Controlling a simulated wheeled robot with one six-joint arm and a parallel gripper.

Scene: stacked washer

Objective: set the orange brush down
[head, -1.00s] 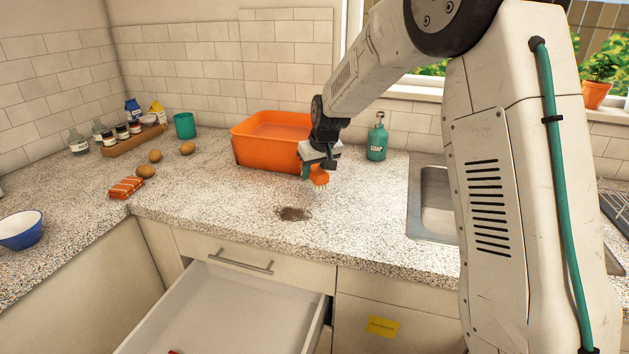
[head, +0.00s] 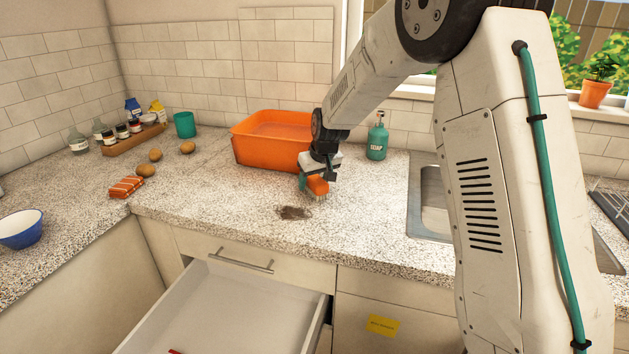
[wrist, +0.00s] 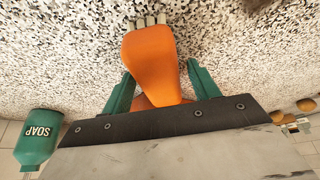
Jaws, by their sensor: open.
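The orange brush (head: 317,186) is at the counter in front of the orange tub, bristles down, and looks to be resting on the speckled worktop. In the wrist view the brush (wrist: 150,62) lies between the green fingers, with its pale bristles at the top edge against the counter. My gripper (head: 316,184) is open around it; in the wrist view my gripper (wrist: 157,88) shows a gap on each side of the brush body. The far side of the brush is hidden.
An orange tub (head: 262,152) stands just behind and left. A soap bottle (head: 377,140) stands behind right, near the sink (head: 428,207). A dark stain (head: 294,213) lies in front left. An open drawer (head: 225,315) juts out below. The counter right of the brush is clear.

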